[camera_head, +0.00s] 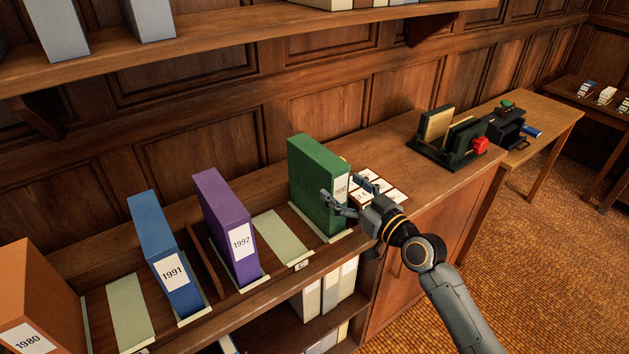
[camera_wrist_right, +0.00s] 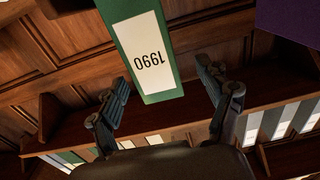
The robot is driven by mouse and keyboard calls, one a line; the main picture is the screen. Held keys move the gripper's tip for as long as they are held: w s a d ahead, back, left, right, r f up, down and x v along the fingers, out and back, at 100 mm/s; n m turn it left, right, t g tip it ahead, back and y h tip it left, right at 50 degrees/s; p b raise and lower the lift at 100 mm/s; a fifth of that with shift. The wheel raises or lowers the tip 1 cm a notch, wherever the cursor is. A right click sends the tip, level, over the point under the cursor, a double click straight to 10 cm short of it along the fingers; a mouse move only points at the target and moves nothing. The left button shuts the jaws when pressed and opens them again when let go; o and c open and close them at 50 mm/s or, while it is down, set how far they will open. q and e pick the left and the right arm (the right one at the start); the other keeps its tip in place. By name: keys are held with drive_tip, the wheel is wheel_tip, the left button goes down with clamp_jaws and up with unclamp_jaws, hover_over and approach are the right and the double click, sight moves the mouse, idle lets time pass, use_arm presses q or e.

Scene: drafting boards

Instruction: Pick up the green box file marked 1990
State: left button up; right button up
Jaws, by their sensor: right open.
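The green box file marked 1990 (camera_head: 315,180) stands upright on the wooden shelf, at the right end of the row of files. My right gripper (camera_head: 345,192) is open in front of its labelled spine and partly covers it in the head view. In the right wrist view, the green file (camera_wrist_right: 117,14) and its upside-down 1990 label lie between the two spread fingers of the gripper (camera_wrist_right: 163,75). I cannot tell whether the fingers touch the file. My left gripper is not in view.
A purple file marked 1992 (camera_head: 224,220), a blue file marked 1991 (camera_head: 160,250) and an orange file marked 1980 (camera_head: 40,290) stand to the left. A pale empty slot (camera_head: 280,236) lies beside the green file. An upper shelf (camera_head: 200,60) overhangs the row.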

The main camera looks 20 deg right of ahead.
sight(339, 185)
drive_tip(key=x, duration=0.3)
drive_tip(key=shift+w, duration=0.2)
drive_tip(key=shift+w+a+r+p, duration=0.1)
drive_tip(key=shift+w+p, duration=0.35)
drive_tip(key=p+x, duration=0.1)
drive_tip(key=x, duration=0.2)
drive_tip(key=shift+w, duration=0.7)
drive_tip(key=c, duration=1.6)
clamp_jaws()
